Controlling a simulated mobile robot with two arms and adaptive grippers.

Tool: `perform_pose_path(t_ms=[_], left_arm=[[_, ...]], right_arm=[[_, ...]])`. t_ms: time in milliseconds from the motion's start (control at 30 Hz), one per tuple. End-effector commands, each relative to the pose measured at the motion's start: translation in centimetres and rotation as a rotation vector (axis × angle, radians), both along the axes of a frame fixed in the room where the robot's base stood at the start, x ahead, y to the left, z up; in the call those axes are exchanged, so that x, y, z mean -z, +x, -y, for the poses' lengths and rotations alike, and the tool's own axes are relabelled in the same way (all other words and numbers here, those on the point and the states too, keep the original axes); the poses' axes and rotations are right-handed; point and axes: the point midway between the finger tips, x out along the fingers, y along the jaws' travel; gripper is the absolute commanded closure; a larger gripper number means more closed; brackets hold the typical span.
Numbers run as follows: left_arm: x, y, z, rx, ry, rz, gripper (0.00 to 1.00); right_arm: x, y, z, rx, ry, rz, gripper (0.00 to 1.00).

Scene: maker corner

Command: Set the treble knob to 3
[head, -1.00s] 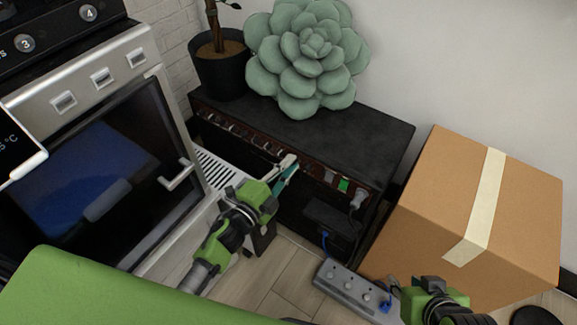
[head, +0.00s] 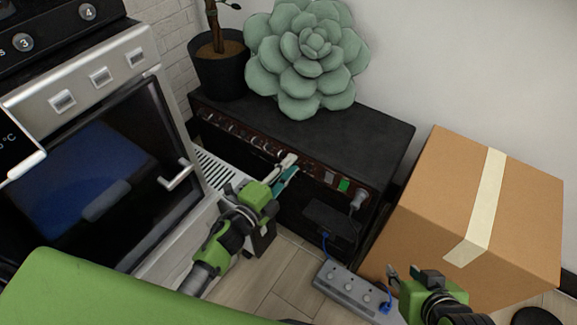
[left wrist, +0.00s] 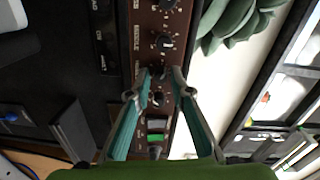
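The amplifier (head: 330,122) is a black box with a dark red-brown panel of knobs along its upper front. The left wrist view shows a row of dark knobs with white scale marks, one of them a knob (left wrist: 165,43) just beyond my fingertips. The lettering is too small to read, so I cannot tell which knob is treble. My left gripper (head: 288,165) is at the panel, fingers apart. In the left wrist view its tips (left wrist: 160,76) are on either side of another knob; contact is unclear. My right gripper (head: 408,273) is low at the right, away from the amplifier, its fingers apart.
A green succulent (head: 305,50) and a potted plant (head: 222,75) are on the amplifier. An oven (head: 100,150) stands close on the left, a cardboard box (head: 525,200) on the right. A power strip (head: 345,287) lies on the floor in front.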

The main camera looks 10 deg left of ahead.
Motion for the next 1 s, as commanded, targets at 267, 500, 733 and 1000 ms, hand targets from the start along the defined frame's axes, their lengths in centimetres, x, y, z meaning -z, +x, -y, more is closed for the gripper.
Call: perform_pose_path(t_ms=[267, 500, 733, 1000], left_arm=[[-0.1, 0.0, 0.0, 0.000, 0.000, 0.001, 0.80], [0.0, -2.8, -1.0, -0.001, -0.001, -0.003, 0.80], [-0.2, -7.5, -2.7, -0.002, -0.001, -0.003, 0.80], [-0.4, -10.9, -3.9, 0.000, -0.001, 0.000, 0.80]], right_arm=[[-0.1, 0.2, 0.1, 0.005, 0.002, 0.003, 0.70], [0.0, 0.1, 0.0, 0.003, 0.001, 0.001, 0.70], [0.0, 0.0, 0.0, 0.002, 0.000, 0.000, 0.70], [0.0, 0.0, 0.0, 0.001, 0.001, 0.000, 0.70]])
